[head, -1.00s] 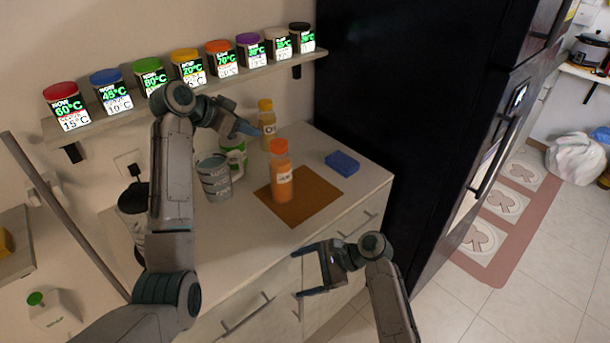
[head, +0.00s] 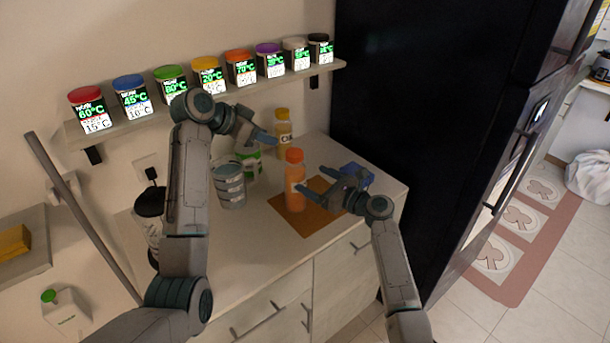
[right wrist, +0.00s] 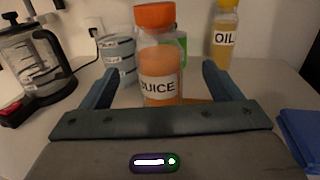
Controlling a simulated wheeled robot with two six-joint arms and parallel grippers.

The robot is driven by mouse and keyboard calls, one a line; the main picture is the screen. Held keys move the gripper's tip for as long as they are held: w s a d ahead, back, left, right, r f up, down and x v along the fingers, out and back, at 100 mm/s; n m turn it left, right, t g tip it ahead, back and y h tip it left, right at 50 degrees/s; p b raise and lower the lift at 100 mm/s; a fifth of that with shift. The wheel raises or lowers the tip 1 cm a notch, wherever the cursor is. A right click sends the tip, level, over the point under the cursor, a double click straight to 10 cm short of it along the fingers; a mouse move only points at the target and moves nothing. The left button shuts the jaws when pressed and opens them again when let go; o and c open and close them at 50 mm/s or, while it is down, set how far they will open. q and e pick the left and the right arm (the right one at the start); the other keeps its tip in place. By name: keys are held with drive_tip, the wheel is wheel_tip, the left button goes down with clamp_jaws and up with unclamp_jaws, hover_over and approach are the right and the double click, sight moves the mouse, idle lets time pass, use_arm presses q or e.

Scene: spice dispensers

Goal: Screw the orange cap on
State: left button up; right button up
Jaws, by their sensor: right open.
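The juice bottle (head: 295,186) stands upright on a brown mat (head: 327,222) on the counter. Its orange cap (head: 294,155) sits on top of its neck; I cannot tell how tight it is. In the right wrist view the bottle (right wrist: 160,78), labelled JUICE, stands ahead between my finger directions, with its orange cap (right wrist: 155,15) above finger level. My right gripper (head: 314,179) is open and empty, just right of the bottle. My left gripper (head: 264,146) is behind and left of the bottle, apart from it; its jaw opening is unclear.
An oil bottle (head: 284,133) with a yellow cap stands behind. A striped can (head: 229,186) and a green-and-white container (head: 248,163) stand to the left. A blue object (head: 358,173) lies right of the mat. Jars line the shelf (head: 215,99) above.

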drive_tip(key=x, duration=1)
drive_tip(key=shift+s, duration=0.1)
drive_tip(key=c, duration=1.4)
use_arm(q)
drive_tip(key=o, duration=0.7)
drive_tip(key=shift+w+d, duration=0.1)
drive_tip(key=shift+c, duration=0.2)
drive_tip(key=shift+o, duration=0.5)
drive_tip(key=shift+w+d+n+y, duration=0.15)
drive_tip(key=shift+d+n+y, duration=0.15)
drive_tip(key=shift+n, duration=0.1)
use_arm(e)
drive_tip(key=shift+f, duration=0.1)
use_arm(q)
drive_tip(key=n+g+y, duration=0.2)
drive_tip(key=n+y, duration=0.5)
approach(294, 153)
drive_tip(key=x, duration=0.9)
drive_tip(key=shift+w, duration=0.1)
